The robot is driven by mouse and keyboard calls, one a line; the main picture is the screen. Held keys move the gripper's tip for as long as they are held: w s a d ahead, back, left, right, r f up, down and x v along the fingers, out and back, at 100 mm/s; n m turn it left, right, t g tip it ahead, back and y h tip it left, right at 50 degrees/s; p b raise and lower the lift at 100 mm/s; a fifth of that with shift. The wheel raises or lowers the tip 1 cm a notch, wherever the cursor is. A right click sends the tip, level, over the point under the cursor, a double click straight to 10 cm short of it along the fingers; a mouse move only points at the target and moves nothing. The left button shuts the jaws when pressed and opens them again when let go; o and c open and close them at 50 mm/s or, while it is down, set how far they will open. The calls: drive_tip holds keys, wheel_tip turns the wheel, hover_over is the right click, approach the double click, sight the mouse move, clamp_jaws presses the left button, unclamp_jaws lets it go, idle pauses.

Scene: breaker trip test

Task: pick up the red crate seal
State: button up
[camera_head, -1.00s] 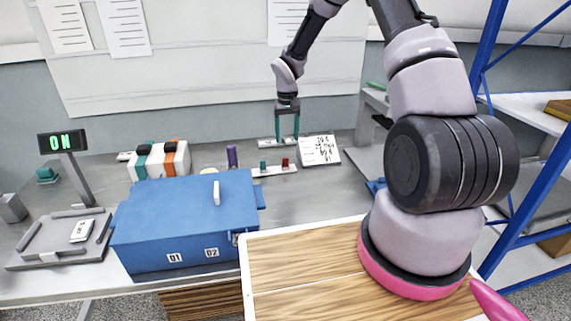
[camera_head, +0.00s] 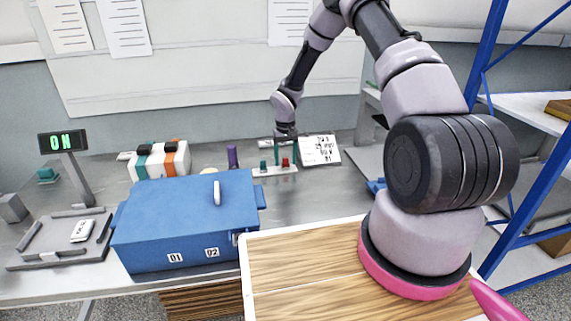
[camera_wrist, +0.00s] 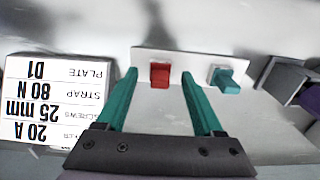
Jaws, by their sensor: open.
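The red crate seal (camera_head: 285,162) is a small red block standing on a pale strip (camera_head: 262,173) on the bench. A teal one (camera_head: 263,165) stands to its left on the same strip. In the wrist view the red seal (camera_wrist: 160,75) lies between the tips of my gripper (camera_wrist: 160,82), with a gap on each side. The teal one (camera_wrist: 223,78) is outside the right finger. In the head view my gripper (camera_head: 286,153) points down over the red seal, its teal fingers apart. How far down the tips reach beside the seal is hard to tell.
A white text card (camera_head: 320,150) stands right of the strip. A purple cylinder (camera_head: 232,156) and a blue crate (camera_head: 185,220) marked 01 and 02 are to the left. A display (camera_head: 62,141) reads ON at far left. Bare bench lies in front of the strip.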

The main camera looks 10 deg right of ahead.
clamp_jaws()
